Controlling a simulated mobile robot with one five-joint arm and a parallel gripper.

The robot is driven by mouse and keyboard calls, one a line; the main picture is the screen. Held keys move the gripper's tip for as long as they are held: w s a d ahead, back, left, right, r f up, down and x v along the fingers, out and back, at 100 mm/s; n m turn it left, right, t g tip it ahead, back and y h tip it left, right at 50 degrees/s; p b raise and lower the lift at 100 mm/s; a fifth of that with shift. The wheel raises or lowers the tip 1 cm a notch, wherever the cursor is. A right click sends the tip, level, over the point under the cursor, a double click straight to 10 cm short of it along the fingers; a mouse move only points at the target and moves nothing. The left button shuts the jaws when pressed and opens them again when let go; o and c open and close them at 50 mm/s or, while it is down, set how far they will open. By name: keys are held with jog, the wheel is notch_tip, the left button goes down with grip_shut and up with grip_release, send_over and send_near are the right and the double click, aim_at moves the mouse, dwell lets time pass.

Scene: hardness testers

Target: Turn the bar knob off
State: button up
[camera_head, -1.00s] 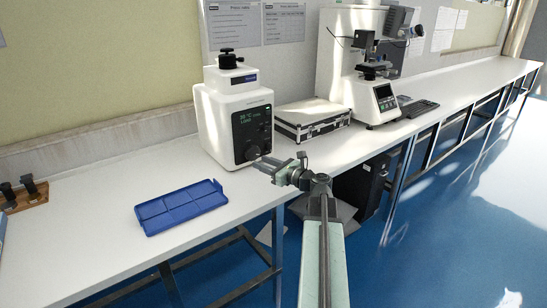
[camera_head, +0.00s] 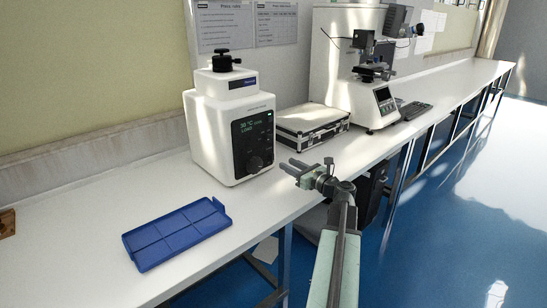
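The bar knob (camera_head: 256,163) is a dark round knob low on the black front panel of a white machine (camera_head: 213,135). A display with green text reading about "30 °C" and "LOAD" sits above it. The direction of the knob's bar is too small to tell. My gripper (camera_head: 286,166) is in front of the panel, to the right of the knob and apart from it in the picture. Its two grey fingers point left toward the machine, with a narrow gap between them and nothing held.
A blue divided tray (camera_head: 178,234) lies on the white bench (camera_head: 75,215) at the left. A silver-edged case (camera_head: 312,128) stands behind my gripper. Bare bench lies between tray and machine.

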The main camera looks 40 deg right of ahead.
aim_at(273, 156)
jog(key=w, duration=0.8)
jog(key=shift+d, duration=0.25)
jog(key=shift+s, duration=0.1)
